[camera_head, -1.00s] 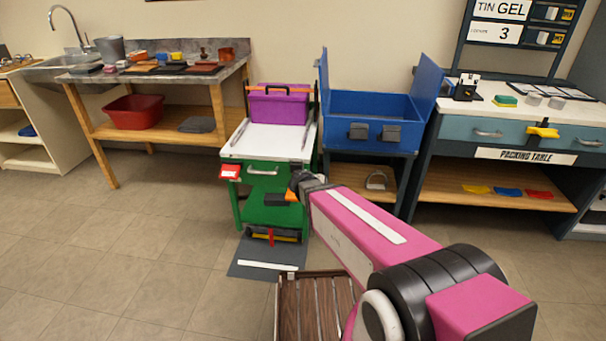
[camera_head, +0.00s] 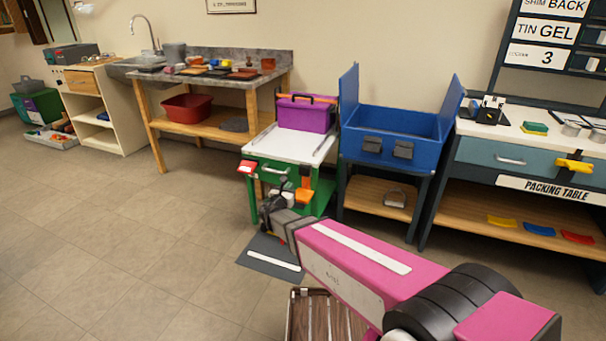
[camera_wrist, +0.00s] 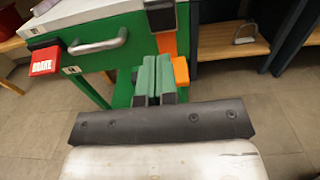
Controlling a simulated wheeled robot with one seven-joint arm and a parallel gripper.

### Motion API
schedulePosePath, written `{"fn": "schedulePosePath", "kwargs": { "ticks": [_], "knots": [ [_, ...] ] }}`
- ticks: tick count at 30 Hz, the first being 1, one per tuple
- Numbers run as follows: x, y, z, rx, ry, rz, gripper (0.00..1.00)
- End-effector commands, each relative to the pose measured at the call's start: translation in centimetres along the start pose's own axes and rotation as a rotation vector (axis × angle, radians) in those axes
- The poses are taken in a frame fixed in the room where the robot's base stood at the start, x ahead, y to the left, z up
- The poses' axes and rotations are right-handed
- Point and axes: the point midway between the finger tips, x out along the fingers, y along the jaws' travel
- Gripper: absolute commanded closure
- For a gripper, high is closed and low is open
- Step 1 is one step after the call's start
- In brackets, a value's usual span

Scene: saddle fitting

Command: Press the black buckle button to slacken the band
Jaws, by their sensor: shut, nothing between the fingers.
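The green cart (camera_head: 270,178) has a white top, a drawer with a metal handle and an orange band (camera_wrist: 167,44) on its front. A black block (camera_wrist: 160,15), which looks like the buckle, sits on the band at the top edge of the wrist view. An orange tab (camera_wrist: 181,70) is lower right of it. My gripper (camera_wrist: 155,75) is shut and empty, its green fingers side by side, just below the black block in the picture and apart from it. In the head view my gripper (camera_head: 273,203) is before the cart's front. I cannot make out a separate button.
A red tag (camera_wrist: 44,61) hangs left of the drawer handle (camera_wrist: 98,41). A purple box (camera_head: 305,114) stands on the cart. A blue open bin (camera_head: 395,125) on a stand is close on the right, then the packing table (camera_head: 545,185). Floor to the left is clear.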

Motion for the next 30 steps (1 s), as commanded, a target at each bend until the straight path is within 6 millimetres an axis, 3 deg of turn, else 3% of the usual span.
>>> {"fn": "schedulePosePath", "kwargs": {
  "ticks": [11, 30],
  "knots": [
    [1.1, 0.0, -0.1, 0.004, 0.002, -0.003, 1.00],
    [12.1, -0.1, -0.1, 0.005, 0.002, -0.004, 1.00]
  ]
}}
